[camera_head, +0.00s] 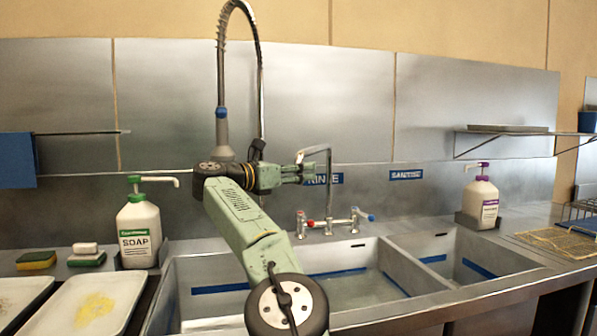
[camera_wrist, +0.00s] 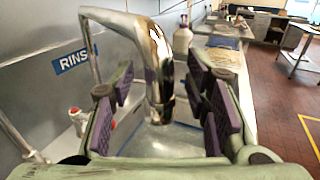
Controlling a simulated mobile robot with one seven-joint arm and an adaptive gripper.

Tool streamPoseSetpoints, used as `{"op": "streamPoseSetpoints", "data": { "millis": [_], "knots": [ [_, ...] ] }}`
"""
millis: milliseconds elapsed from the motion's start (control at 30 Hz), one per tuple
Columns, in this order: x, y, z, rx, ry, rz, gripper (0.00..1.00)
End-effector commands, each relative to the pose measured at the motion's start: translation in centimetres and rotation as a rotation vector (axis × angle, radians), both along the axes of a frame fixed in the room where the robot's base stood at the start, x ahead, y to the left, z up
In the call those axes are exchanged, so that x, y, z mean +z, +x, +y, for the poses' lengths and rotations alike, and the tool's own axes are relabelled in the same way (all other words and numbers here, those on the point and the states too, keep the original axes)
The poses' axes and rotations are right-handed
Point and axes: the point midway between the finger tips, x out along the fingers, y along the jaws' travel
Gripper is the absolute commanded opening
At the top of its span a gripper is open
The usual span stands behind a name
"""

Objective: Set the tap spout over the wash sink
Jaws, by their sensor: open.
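The chrome tap spout (camera_head: 328,198) rises from the mixer tap at the back of the sinks, in front of the RINSE label. It arches at the top and its outlet turns down. My gripper (camera_head: 316,172) is open at the spout. In the wrist view the spout (camera_wrist: 157,62) comes down between the two purple-padded fingers (camera_wrist: 160,108), with gaps visible on both sides. The left basin (camera_head: 205,305), which I take as the wash sink, lies left of the spout. My arm hides part of it and any label above it.
Tap handles (camera_head: 335,222) stand below the spout. A sprayer hose (camera_head: 222,70) rises behind my arm. A soap bottle (camera_head: 138,235) stands left of the basins, a sanitizer bottle (camera_head: 481,200) right. The SANITIZE label (camera_head: 405,174) marks the right basin (camera_head: 470,262).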

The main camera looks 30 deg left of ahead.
Motion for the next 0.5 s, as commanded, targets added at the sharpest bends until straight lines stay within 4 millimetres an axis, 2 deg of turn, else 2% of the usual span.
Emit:
{"op": "streamPoseSetpoints", "data": {
  "millis": [167,500],
  "knots": [
    [0.1,-1.0,0.6,0.003,0.000,-0.001,0.43],
    [0.1,-7.4,3.5,0.004,-0.001,-0.002,0.43]
  ]
}}
